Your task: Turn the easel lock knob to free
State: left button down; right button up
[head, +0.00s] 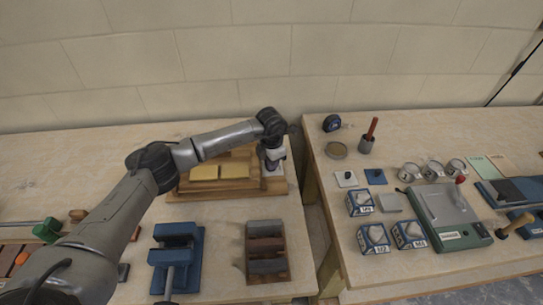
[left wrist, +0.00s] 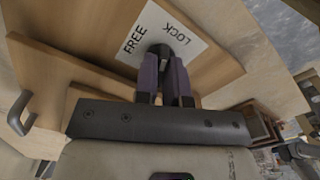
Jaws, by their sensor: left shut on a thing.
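The wooden easel (head: 235,186) stands at the back right of the left table. Its white label plate (left wrist: 190,38) with the words FREE and LOCK shows in the left wrist view. The dark lock knob (left wrist: 160,49) sits at the plate's lower edge in that view, largely hidden by the fingers. My left gripper (head: 271,163) reaches down to the easel's right side. In the left wrist view its two purple-grey fingers (left wrist: 164,66) are shut on the knob. I cannot tell which word the knob points to. My right gripper is not in view.
A blue vise (head: 177,258) and a dark tray of blocks (head: 266,252) stand in front of the easel. A gap separates this table from the right table, which holds blue-white boxes (head: 374,239), tins and a green-framed board (head: 448,214). A wall is close behind.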

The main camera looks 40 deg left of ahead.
pick_arm(q)
jog(key=n+p, duration=0.3)
jog(key=shift+r+n, duration=0.25)
jog(key=shift+n, duration=0.05)
jog(key=n+p, duration=0.3)
jog(key=shift+n, duration=0.3)
jog(key=n+p, duration=0.3)
jog(key=shift+n, duration=0.4)
jog(key=shift+f+n+p, duration=0.15)
jog(key=shift+n+p, duration=0.55)
jog(key=shift+n, duration=0.1)
jog(key=c, duration=1.2)
grip_release()
jog(key=shift+f, duration=0.1)
